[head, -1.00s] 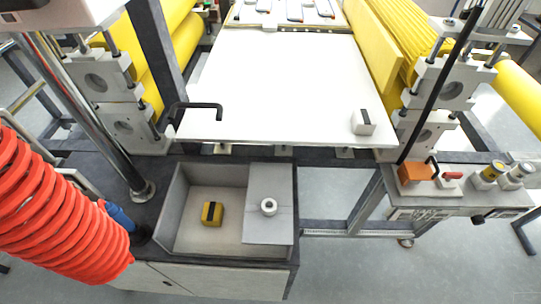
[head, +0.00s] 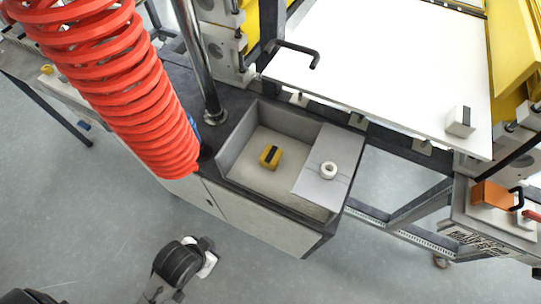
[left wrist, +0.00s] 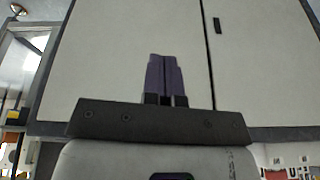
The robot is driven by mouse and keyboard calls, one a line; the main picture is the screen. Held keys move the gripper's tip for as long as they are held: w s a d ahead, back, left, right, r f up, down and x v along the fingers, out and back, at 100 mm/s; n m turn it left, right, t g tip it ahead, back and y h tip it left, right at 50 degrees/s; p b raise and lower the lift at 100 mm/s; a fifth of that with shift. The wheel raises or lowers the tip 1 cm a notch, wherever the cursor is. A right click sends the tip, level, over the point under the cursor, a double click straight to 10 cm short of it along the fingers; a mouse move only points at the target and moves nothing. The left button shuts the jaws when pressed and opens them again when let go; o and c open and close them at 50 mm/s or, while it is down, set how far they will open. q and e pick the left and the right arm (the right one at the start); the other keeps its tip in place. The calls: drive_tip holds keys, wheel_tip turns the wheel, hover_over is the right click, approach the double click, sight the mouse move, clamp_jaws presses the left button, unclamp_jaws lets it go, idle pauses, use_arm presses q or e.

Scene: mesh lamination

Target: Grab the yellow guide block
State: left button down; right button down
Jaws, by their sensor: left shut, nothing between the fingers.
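The yellow guide block (head: 271,157), with a dark strip on top, lies on the floor of the grey open tray (head: 239,139) on the cabinet, in the head view. It is clear of the tray walls. My left gripper (left wrist: 164,60) shows in the left wrist view with its two purple fingers together and empty, facing pale cabinet doors. The block is not in that view. In the head view part of my arm shows low at the left, in front of the cabinet and apart from the block. My right gripper is not in view.
A white ring (head: 328,170) sits on the grey plate covering the tray's right part. A red coiled hose (head: 115,80) hangs left of the tray, beside a metal post (head: 200,70). A white board (head: 385,70) with a black handle (head: 295,50) lies behind. Open floor is in front.

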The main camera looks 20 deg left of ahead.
use_arm(q)
drive_tip(key=c, duration=1.8)
unclamp_jaws()
drive_tip(key=shift+c, duration=0.2)
drive_tip(key=o, duration=1.6)
drive_tip(key=shift+o, duration=0.2)
